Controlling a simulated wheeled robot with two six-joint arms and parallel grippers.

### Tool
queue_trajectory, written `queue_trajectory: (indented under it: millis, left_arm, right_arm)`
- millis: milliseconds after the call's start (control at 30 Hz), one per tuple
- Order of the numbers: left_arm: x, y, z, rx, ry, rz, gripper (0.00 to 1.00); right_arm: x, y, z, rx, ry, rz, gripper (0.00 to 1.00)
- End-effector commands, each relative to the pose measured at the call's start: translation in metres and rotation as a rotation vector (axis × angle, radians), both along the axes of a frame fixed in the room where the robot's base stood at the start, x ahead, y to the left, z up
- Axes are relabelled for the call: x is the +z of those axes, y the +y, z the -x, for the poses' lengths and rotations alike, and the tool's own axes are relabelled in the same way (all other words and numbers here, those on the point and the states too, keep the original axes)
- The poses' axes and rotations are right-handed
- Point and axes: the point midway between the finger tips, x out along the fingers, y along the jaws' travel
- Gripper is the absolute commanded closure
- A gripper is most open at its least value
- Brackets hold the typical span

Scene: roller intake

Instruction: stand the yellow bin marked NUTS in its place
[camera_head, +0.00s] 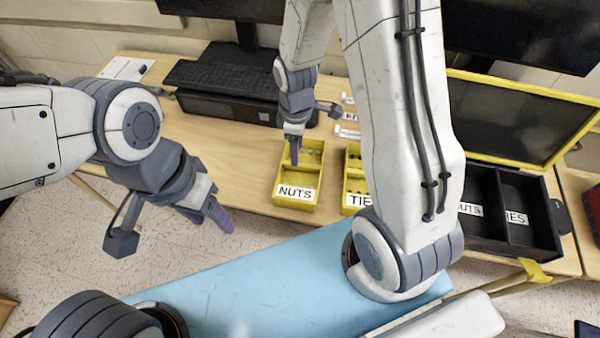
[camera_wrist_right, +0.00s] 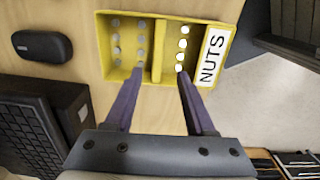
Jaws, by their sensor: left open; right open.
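The yellow bin marked NUTS (camera_head: 296,193) stands on the wooden table near its front edge, with small round pieces inside. My right gripper (camera_head: 296,150) is over its back part. In the right wrist view, the gripper (camera_wrist_right: 160,75) is open, one finger each side of the bin's (camera_wrist_right: 215,30) middle divider; whether they touch it I cannot tell. The black tray (camera_head: 510,240) at the right has two compartments with labels partly hidden, ending in UTS and IES; both look empty. My left gripper (camera_head: 222,216) is open and empty, left of the table's front.
A second yellow bin marked TIES (camera_head: 353,199) stands just right of the NUTS bin, partly behind my right arm. A keyboard (camera_head: 222,77) on a black box (camera_head: 230,108) lies behind left. A yellow-framed dark panel (camera_head: 505,120) stands behind the tray. The table left of the bins is clear.

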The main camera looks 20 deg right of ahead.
Motion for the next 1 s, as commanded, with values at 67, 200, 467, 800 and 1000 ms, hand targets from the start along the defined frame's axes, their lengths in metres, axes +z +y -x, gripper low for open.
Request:
queue_trajectory:
  millis: [67, 200, 467, 800, 1000]
  left_arm:
    - [-0.001, 0.0, 0.0, 0.0, 0.0, 0.0, 0.45]
    - [-0.001, 0.0, 0.0, 0.0, 0.0, 0.0, 0.45]
    - [0.002, 0.0, 0.0, 0.0, 0.0, 0.0, 0.45]
    - [0.002, 0.0, 0.0, 0.0, 0.0, 0.0, 0.45]
    - [0.002, 0.0, 0.0, 0.0, 0.0, 0.0, 0.45]
  right_arm:
    - [-0.013, 0.0, 0.001, -0.002, 0.004, 0.0, 0.45]
    - [-0.023, 0.0, 0.0, -0.003, 0.0, 0.0, 0.45]
    - [-0.053, -0.002, -0.002, -0.004, 0.004, 0.0, 0.45]
    - [-0.075, -0.002, -0.004, -0.004, -0.001, 0.0, 0.45]
    - [-0.075, -0.002, -0.004, -0.004, -0.001, -0.001, 0.83]
